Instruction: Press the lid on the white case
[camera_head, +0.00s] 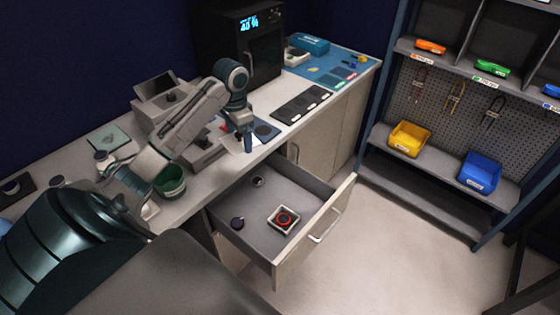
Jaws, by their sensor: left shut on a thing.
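My left gripper (248,146) points down over the worktop, near the open drawer's back edge. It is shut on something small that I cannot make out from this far. A white flat shape (236,143) lies beside and partly behind its fingers; I cannot tell whether it is the case, a lid or a sheet. A square white-rimmed case (274,226) with a red ring inside lies in the open drawer (262,204). I cannot tell whether it is the task's white case. My right gripper is not in view.
A green cup (170,182) and a grey machine (158,98) stand on the worktop. A black oven-like box (240,45) stands behind. Shelves with a yellow bin (408,139) and blue bin (480,172) are right; floor between is clear.

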